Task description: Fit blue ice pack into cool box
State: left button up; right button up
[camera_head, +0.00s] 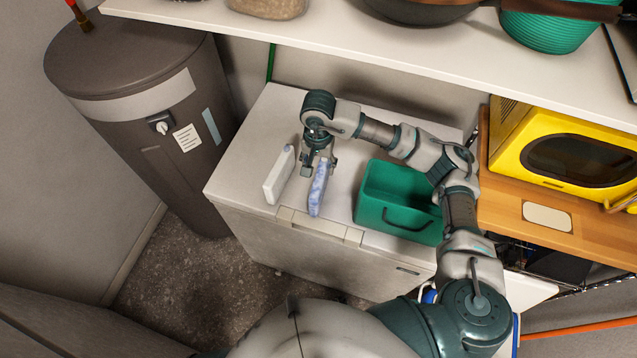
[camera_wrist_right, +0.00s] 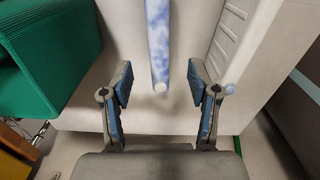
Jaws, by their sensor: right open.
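The blue ice pack (camera_head: 318,190), a mottled blue-white slab, stands on edge on the white chest top. My right gripper (camera_head: 318,166) is open above its far end. In the right wrist view the ice pack (camera_wrist_right: 158,40) lies between the two spread fingertips (camera_wrist_right: 160,82), with a gap on each side. The green cool box (camera_head: 385,200) stands open-topped to the right of the ice pack; its handle faces the front. The cool box (camera_wrist_right: 45,60) also shows at the left of the right wrist view. My left gripper is not in view.
A white slab (camera_head: 279,176) stands close to the left of the blue pack. The white chest (camera_head: 245,150) has free room at its back left. A shelf (camera_head: 350,45) overhangs the back. A yellow microwave (camera_head: 560,145) sits at the right and a dark tank (camera_head: 135,110) at the left.

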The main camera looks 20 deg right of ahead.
aim_at(320, 176)
jog(key=f, duration=0.3)
jog(key=shift+w+d, duration=0.1)
jog(key=shift+w, duration=0.15)
jog(key=shift+s+d+f, duration=0.1)
jog(key=shift+d+f, duration=0.05)
jog(key=shift+f, duration=0.45)
jog(key=f, duration=0.1)
jog(key=f+p, duration=0.1)
jog(key=f, duration=0.3)
jog(key=shift+w+d+p, duration=0.1)
jog(key=shift+w+p, duration=0.2)
jog(key=shift+p, duration=0.1)
jog(key=shift+r, duration=0.15)
grip_shut()
